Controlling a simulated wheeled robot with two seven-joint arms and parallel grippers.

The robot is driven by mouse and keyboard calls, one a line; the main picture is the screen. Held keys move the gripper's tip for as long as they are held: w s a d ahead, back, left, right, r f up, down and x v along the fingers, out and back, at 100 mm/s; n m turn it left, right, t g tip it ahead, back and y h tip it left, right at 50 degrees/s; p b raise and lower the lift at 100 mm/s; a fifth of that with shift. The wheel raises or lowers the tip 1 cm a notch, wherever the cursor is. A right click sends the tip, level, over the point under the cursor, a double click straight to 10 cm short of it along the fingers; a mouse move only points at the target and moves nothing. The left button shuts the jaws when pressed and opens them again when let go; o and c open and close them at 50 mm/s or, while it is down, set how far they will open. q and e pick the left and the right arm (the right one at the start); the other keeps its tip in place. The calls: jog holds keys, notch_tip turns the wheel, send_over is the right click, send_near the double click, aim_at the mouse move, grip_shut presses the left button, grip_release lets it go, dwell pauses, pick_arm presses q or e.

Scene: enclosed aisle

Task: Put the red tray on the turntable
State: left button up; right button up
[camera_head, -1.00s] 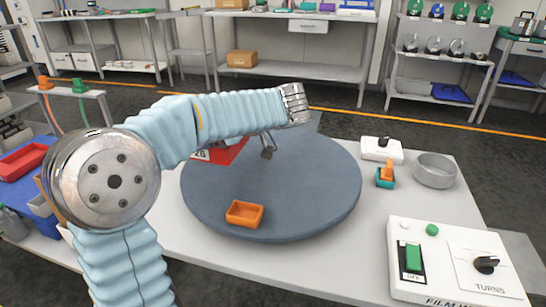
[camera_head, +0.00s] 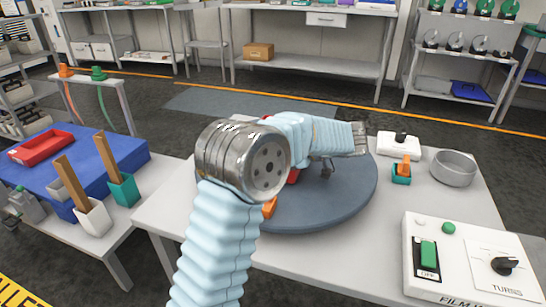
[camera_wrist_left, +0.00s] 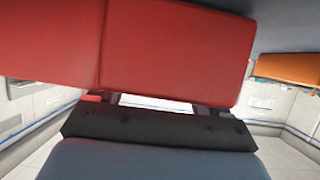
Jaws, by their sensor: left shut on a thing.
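The round dark turntable (camera_head: 330,205) lies on the white table, partly covered by my left arm. My left gripper (camera_head: 326,167) is over it, mostly hidden behind the arm. In the left wrist view the gripper (camera_wrist_left: 155,103) is shut on a red tray (camera_wrist_left: 175,50), which fills the upper middle. In the head view only a sliver of red (camera_head: 293,175) shows beside the arm; whether it touches the turntable cannot be told. Another red tray (camera_head: 40,147) lies on a blue surface at the left. My right gripper is out of view.
An orange tray (camera_head: 269,208) on the turntable is mostly hidden by my arm. Right of the turntable are a white switch box (camera_head: 398,146), a teal-and-orange item (camera_head: 402,171), a grey bowl (camera_head: 453,168) and a control panel (camera_head: 459,260). Teal (camera_head: 124,189) and white (camera_head: 94,217) holders stand left.

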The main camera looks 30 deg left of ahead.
pick_arm(q)
jog(key=o, duration=1.1)
jog(key=p+v, duration=0.1)
jog(key=v, duration=1.1)
jog(key=shift+r, duration=0.1)
